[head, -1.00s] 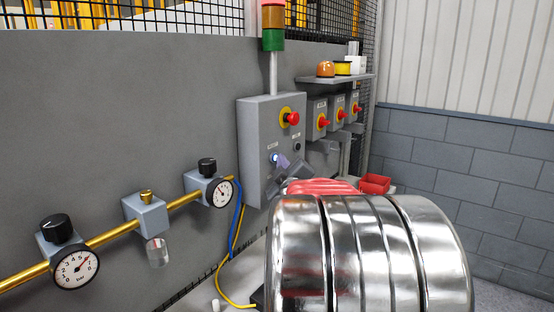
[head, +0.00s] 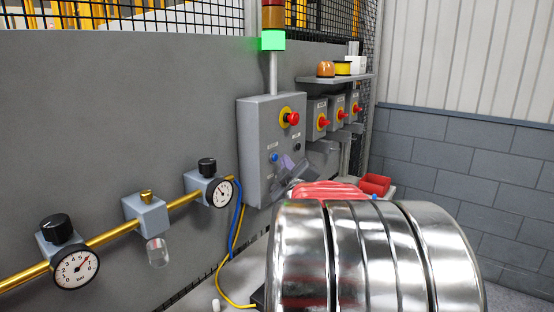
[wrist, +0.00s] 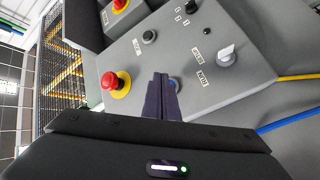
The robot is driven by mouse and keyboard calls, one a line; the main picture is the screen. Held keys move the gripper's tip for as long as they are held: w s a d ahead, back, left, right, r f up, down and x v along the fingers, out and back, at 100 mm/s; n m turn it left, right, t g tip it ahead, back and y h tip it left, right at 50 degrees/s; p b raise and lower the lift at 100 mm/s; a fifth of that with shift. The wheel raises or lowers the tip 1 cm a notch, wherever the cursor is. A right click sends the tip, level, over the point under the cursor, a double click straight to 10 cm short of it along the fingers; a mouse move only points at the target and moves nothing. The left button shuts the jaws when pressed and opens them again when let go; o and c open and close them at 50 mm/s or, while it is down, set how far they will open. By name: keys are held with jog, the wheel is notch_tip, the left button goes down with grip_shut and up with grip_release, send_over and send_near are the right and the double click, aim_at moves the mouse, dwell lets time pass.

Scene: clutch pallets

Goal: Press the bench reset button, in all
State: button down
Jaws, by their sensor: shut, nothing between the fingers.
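The grey control box (head: 256,130) on the bench wall carries a blue button (head: 274,157), now unlit. In the wrist view the blue button (wrist: 174,83) shows just right of my fingers, partly hidden by them. My gripper (head: 287,160) is shut and empty, its fingertips in front of the box, a little right of and below the blue button. In the wrist view my gripper (wrist: 161,76) points at the box face. The tips look apart from the button in the head view.
A red emergency stop (head: 292,118) on a yellow ring sits above the blue button. A black button (head: 297,147) is to its right, and a grey selector knob (wrist: 227,55) shows in the wrist view. The stack light (head: 273,40) is lit green. Pressure gauges (head: 76,268) line the left.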

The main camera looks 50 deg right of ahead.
jog(key=shift+s, duration=0.15)
jog(key=shift+s+d, duration=0.15)
jog(key=shift+s, duration=1.05)
jog(key=shift+s+d, duration=0.1)
jog(key=shift+s, duration=1.1)
jog(key=shift+w+a, duration=0.1)
jog(key=w+a+f+m+g+y, duration=0.1)
jog(key=w+a+f+g+y, duration=0.2)
jog(key=a, duration=0.9)
jog(key=w+a+f+m+y, duration=0.1)
jog(key=a+f+y, duration=0.25)
jog(key=a, duration=0.75)
jog(key=s+a+f+g+y, duration=0.1)
jog(key=s+a+f+g, duration=0.1)
jog(key=s+a, duration=0.3)
jog(key=s+a+f+g+y, duration=0.2)
jog(key=s+a+f, duration=0.3)
jog(key=a, duration=0.6)
jog(key=s+a+f+g+y, duration=0.1)
jog(key=s+a+f+y, duration=0.1)
jog(key=s+a, duration=0.3)
jog(key=a+f, duration=0.1)
jog(key=a, duration=0.3)
jog(key=shift+s+f+g, duration=0.25)
jog(key=shift+s+g, duration=0.1)
jog(key=shift+g, duration=0.05)
jog(key=shift+y, duration=0.25)
